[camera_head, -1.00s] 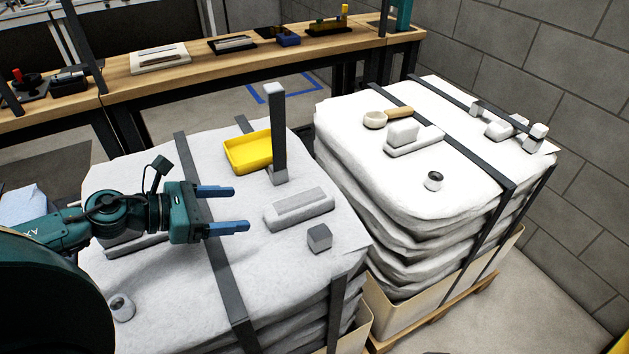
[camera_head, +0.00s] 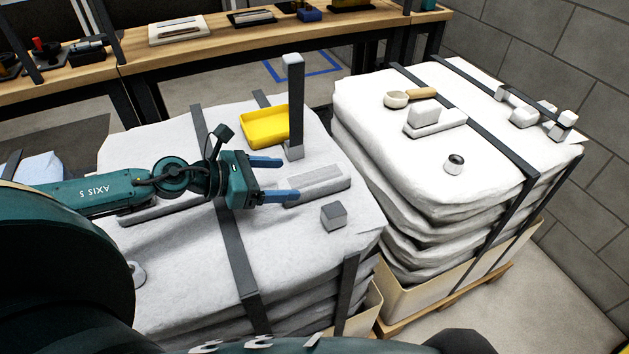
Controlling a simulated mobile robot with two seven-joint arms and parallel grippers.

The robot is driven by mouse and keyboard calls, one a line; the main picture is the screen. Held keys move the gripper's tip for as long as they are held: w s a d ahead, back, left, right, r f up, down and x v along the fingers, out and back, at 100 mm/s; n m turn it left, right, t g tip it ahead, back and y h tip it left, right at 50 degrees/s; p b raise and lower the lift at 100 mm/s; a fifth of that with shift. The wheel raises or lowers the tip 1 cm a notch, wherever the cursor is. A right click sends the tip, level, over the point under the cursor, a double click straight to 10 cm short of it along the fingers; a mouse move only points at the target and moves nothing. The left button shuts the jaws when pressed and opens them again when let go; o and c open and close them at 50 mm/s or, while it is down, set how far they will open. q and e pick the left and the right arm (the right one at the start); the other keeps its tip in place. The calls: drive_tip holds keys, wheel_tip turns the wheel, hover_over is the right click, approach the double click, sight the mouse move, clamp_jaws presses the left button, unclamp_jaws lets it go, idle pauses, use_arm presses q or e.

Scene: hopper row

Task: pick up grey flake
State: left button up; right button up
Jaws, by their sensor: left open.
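My left gripper (camera_head: 289,179) is open and empty above the near white sack stack (camera_head: 185,255). Its two blue fingers point right. The long grey block (camera_head: 322,185) with a recessed top lies just beyond the fingertips, and the lower finger overlaps its left end in the picture. A small grey cube (camera_head: 333,216) sits below and to the right of the fingers, apart from them. I cannot tell for certain which grey piece is the flake. My right gripper is out of view.
A yellow tray (camera_head: 264,126) and a dark upright post (camera_head: 295,105) stand behind the gripper. Dark straps cross the stack. The far stack (camera_head: 390,120) holds a round cup with a wooden handle (camera_head: 410,98) and several grey pieces. A workbench (camera_head: 215,50) runs behind.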

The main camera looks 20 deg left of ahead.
sight(303, 180)
use_arm(q)
drive_tip(key=shift+p+x, duration=1)
drive_tip(key=shift+x, duration=2.1)
drive_tip(key=shift+s+f, duration=0.15)
drive_tip(key=shift+f, duration=0.05)
drive_tip(key=c, duration=1)
